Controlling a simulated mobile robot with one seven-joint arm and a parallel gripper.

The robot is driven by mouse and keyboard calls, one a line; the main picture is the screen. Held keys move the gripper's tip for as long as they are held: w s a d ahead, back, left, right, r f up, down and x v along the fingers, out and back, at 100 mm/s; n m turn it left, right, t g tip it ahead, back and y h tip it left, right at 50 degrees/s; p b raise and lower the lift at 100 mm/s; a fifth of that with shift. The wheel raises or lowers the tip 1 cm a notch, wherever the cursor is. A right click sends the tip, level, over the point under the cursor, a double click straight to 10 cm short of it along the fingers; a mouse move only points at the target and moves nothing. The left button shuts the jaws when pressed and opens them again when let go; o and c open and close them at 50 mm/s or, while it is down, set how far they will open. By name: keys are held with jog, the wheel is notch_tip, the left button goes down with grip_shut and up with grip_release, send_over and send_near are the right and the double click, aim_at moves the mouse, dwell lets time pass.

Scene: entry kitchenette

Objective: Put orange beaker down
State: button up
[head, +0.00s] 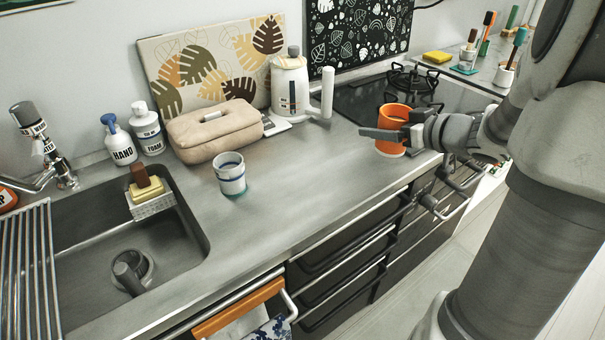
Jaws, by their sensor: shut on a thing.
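The orange beaker (394,117) is at the right of the counter, near its front edge and beside the black hob. It looks upright. My gripper (385,134) reaches in from the right and is shut on the beaker, its fingers crossing the beaker's side. Part of the beaker is hidden behind the fingers. I cannot tell whether the beaker's base touches the counter or hangs just above it.
A white and blue cup (230,174) stands mid-counter. A beige bread box (214,130) and a white kettle (290,85) stand behind. The sink (80,250) is at left. The steel counter (300,185) is clear between cup and beaker.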

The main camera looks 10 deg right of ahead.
jog(key=shift+a+f, duration=0.1)
jog(key=shift+f, duration=0.25)
jog(key=w+a+f+b, duration=0.2)
jog(key=w, duration=0.1)
jog(key=w+a+f+b, duration=0.3)
jog(key=w+a+f, duration=0.1)
jog(key=w+a, duration=0.1)
jog(key=shift+w+f+b, duration=0.3)
jog(key=shift+f+b, duration=0.05)
jog(key=shift+b, duration=0.05)
jog(key=shift+f+b, duration=1.25)
jog(key=shift+f, duration=0.65)
jog(key=shift+f, duration=0.15)
jog(key=o, duration=1.6)
jog(key=shift+f, duration=0.1)
